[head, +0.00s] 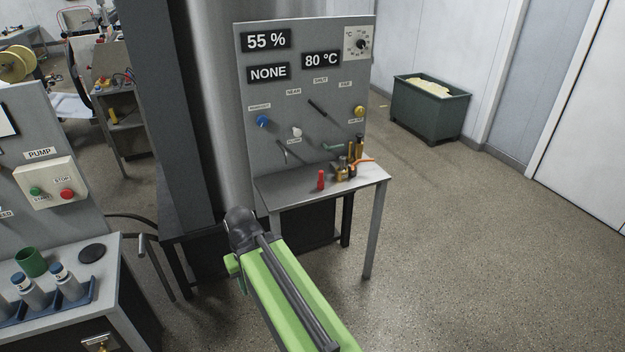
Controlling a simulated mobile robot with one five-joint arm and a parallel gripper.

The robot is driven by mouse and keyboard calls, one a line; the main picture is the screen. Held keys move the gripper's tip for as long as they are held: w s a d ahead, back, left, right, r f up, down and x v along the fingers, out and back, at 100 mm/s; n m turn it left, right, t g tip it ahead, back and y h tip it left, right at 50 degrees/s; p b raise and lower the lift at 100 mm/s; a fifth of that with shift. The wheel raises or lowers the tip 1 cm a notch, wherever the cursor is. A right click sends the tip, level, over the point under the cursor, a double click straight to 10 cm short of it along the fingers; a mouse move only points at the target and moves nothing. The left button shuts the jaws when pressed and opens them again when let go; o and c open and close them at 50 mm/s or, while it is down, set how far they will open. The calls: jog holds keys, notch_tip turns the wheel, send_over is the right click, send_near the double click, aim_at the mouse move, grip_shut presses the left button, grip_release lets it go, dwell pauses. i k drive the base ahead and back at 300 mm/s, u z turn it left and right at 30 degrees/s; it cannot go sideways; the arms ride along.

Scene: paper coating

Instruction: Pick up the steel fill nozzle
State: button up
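I cannot pick out the steel fill nozzle for certain. On the small steel table (285,190) under the grey control panel (270,95) stands a tight cluster of small fittings: a brass-coloured fitting (342,170), a taller brass and dark cylinder (360,148) and an orange handle (362,160). A red piece (320,180) stands apart to their left. My green arm reaches up from the bottom middle to a dark joint, short of this table in the picture. My gripper's fingers do not show.
A bench (100,305) at lower left holds steel bottles with blue caps in a blue rack (90,292), a green cup (31,261) and a black disc (92,254). The panel carries knobs and levers. A dark green bin (430,115) stands behind. Floor at right is clear.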

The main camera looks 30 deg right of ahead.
aim_at(342, 159)
jog(key=u, duration=0.1)
jog(key=i, duration=1.75)
jog(key=z, duration=0.3)
